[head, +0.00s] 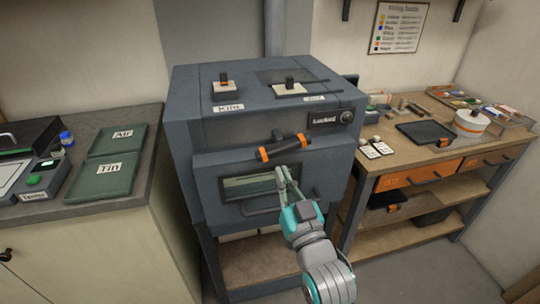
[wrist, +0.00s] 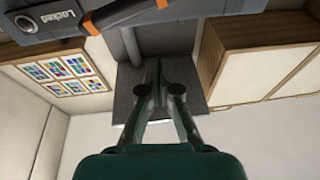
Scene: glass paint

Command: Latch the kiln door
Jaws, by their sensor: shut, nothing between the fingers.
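The dark grey kiln (head: 190,125) stands in the middle of the head view. Its front door (head: 208,188) has a window and looks closed or nearly so; I cannot tell if it is flush. A black and orange latch handle (head: 284,148) lies across the front above the window, slightly tilted, its right end higher. Part of this handle (wrist: 122,15) shows at the top of the wrist view. My gripper (head: 281,172) is shut and empty, in front of the door and just below the handle. Its closed fingers also show in the wrist view (wrist: 160,75); contact with the handle is not visible.
A small panel (head: 323,119) with a round lock sits right of the handle; in the wrist view its label (wrist: 60,18) seems to read "Locked". Green trays (head: 96,178) lie on the left counter. A wooden workbench (head: 475,158) with several items stands at right.

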